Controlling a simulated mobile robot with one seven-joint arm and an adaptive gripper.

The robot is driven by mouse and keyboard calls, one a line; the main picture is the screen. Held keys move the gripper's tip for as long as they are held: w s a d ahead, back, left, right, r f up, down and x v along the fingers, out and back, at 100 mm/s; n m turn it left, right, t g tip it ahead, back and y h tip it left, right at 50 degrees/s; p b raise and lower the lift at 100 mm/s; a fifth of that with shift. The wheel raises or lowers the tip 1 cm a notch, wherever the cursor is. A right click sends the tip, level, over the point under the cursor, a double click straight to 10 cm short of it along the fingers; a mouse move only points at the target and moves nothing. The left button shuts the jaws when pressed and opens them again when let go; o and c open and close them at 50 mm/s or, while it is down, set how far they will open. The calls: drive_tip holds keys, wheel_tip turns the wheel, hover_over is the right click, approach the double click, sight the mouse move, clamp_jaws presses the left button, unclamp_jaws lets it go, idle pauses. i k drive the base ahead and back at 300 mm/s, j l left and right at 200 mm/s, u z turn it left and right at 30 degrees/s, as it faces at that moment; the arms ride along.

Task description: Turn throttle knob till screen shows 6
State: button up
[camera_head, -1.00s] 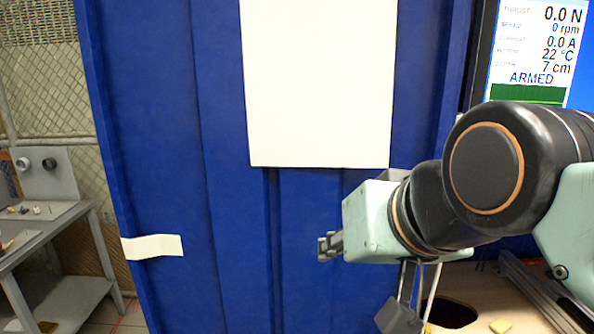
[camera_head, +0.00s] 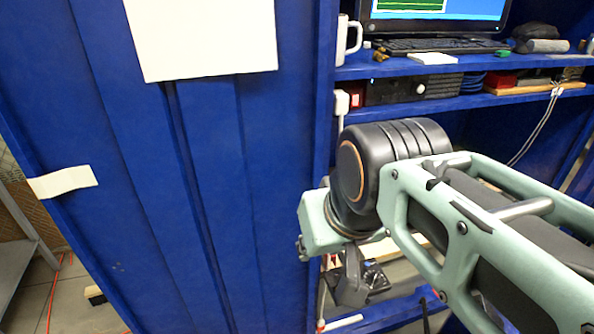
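The screen (camera_head: 433,10) stands on the upper shelf at the top right. Only its lower edge shows, with part of a green graph, and no readout figures are in view. A black box (camera_head: 385,90) on the shelf below carries a small round white knob (camera_head: 420,88); I cannot tell whether this is the throttle knob. My gripper (camera_head: 345,280) points downward in front of the cabinet, lower and left of the black box. It is apart from the knob. My wrist hides part of its fingers, and their gap cannot be read.
A blue cabinet panel (camera_head: 225,170) with a white sheet (camera_head: 203,35) fills the left. A mug (camera_head: 345,40) and a keyboard (camera_head: 430,45) stand on the upper shelf (camera_head: 480,60). A red switch (camera_head: 355,100) sits left of the black box. Cables (camera_head: 540,125) hang at right.

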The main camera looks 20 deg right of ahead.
sight(375, 277)
drive_tip(key=i+l+z, duration=0.1)
drive_tip(key=z, duration=0.85)
drive_tip(key=k, duration=0.15)
drive_tip(key=k+j+u, duration=0.25)
drive_tip(key=j+u, duration=0.2)
drive_tip(key=i+l+z, duration=0.3)
drive_tip(key=l+z, duration=0.2)
